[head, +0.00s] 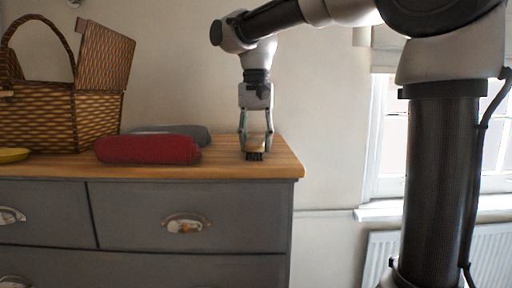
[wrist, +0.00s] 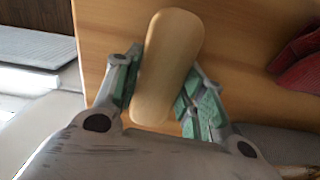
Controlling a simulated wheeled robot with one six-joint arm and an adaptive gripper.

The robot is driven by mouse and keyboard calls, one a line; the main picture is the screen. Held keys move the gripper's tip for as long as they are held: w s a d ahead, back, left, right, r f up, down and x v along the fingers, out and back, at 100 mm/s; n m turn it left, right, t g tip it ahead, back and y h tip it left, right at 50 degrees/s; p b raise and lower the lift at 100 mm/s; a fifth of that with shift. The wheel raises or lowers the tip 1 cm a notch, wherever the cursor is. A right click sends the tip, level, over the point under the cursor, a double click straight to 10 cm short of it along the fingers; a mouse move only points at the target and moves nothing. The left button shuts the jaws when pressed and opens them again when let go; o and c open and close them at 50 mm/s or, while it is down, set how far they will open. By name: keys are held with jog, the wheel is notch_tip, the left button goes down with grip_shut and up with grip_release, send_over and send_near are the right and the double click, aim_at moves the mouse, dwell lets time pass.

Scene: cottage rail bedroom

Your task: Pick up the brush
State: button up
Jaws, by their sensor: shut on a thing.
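The brush has a pale wooden back and dark bristles underneath. In the head view the brush (head: 256,148) is at the right end of the dresser's wooden top, bristles down. My gripper (head: 256,143) points straight down over it, with one finger on each side. In the wrist view the brush's rounded wooden back (wrist: 166,62) lies between the green-padded fingers of my gripper (wrist: 160,95), which is shut on it. The bristles are hidden in the wrist view. I cannot tell whether the bristles still touch the top.
A red rolled cloth (head: 148,149) and a grey one (head: 172,132) behind it lie left of the brush. The dresser top (head: 277,170) ends just right of the brush.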

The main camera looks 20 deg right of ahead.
aim_at(257, 139)
notch_tip(257, 139, up, 10)
jog(key=o, duration=0.4)
jog(key=shift+c, duration=1.2)
jog(key=shift+d, duration=0.1)
